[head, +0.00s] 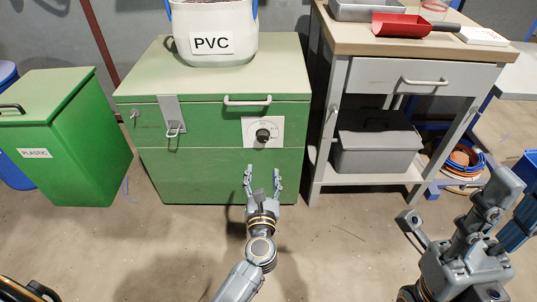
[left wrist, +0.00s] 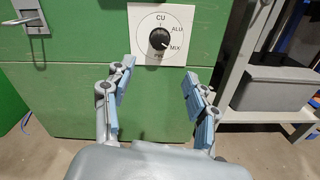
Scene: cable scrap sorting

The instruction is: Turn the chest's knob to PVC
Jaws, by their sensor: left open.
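The green chest (head: 170,160) stands in the middle of the head view. Its black knob (head: 263,135) sits on a white dial plate (head: 277,125) at the front right, below the lid handle. In the left wrist view the knob (left wrist: 159,40) is surrounded by the labels CU, ALU, MIX and PVC, with PVC at the bottom. The knob's white mark points to the lower right, near MIX. My left gripper (head: 262,172) is open and empty, below and in front of the knob, apart from it. My right gripper (head: 460,235) is at lower right, its opening unclear.
A white PVC bucket (head: 240,40) stands on the chest. A latch (head: 172,115) hangs at the chest's front left. A green PLASTIC bin (head: 75,160) is at left. A workbench (head: 400,45) with a grey box (head: 375,150) on its lower shelf stands at right.

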